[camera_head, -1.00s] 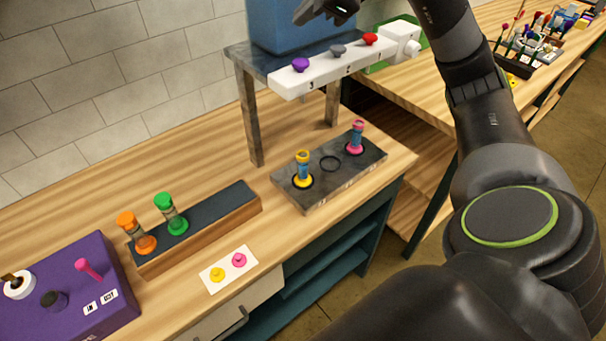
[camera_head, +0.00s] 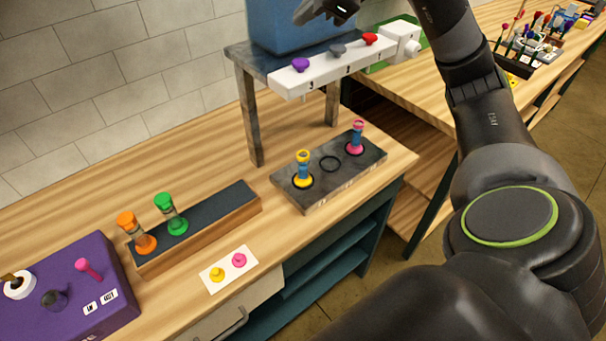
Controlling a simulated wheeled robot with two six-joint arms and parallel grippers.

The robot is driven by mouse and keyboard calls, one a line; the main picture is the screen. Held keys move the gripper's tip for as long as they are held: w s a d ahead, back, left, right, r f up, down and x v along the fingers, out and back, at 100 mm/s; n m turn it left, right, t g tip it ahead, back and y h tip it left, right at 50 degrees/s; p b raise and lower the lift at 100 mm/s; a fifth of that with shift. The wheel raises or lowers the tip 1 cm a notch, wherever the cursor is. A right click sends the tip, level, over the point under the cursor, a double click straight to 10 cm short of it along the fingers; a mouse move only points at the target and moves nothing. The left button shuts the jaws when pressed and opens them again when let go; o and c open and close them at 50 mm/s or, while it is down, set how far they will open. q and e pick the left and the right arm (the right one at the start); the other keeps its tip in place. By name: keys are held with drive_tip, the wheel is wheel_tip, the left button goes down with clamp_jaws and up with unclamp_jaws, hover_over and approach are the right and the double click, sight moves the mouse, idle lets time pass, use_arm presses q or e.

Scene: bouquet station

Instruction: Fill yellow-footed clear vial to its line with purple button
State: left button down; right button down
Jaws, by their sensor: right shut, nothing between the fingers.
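The yellow-footed clear vial (camera_head: 303,167) stands upright in the left ring of a grey base plate (camera_head: 315,198). It has a yellow top and bluish contents; its fill line is too small to make out. The purple button (camera_head: 300,65) is the leftmost on a white dispenser bar (camera_head: 330,76), above and behind the vial. My right gripper (camera_head: 322,10) is shut and empty at the top edge, above the bar and in front of the blue tank (camera_head: 285,28); it is partly cut off. My left gripper is out of view.
A grey button (camera_head: 337,51) and a red button (camera_head: 370,39) share the bar. A purple box (camera_head: 70,290) sits front left.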

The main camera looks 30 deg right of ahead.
sight(306, 63)
drive_tip(key=shift+r, duration=0.1)
wheel_tip(306, 63, up, 4)
drive_tip(key=p, duration=0.3)
drive_tip(key=shift+p, duration=0.35)
drive_tip(key=shift+f, duration=0.3)
wheel_tip(306, 63, down, 9)
drive_tip(key=b, duration=0.7)
drive_tip(key=shift+r, duration=0.2)
drive_tip(key=shift+f, duration=0.1)
idle(1.2)
drive_tip(key=shift+f+b, duration=0.3)
drive_tip(key=shift+b, duration=0.25)
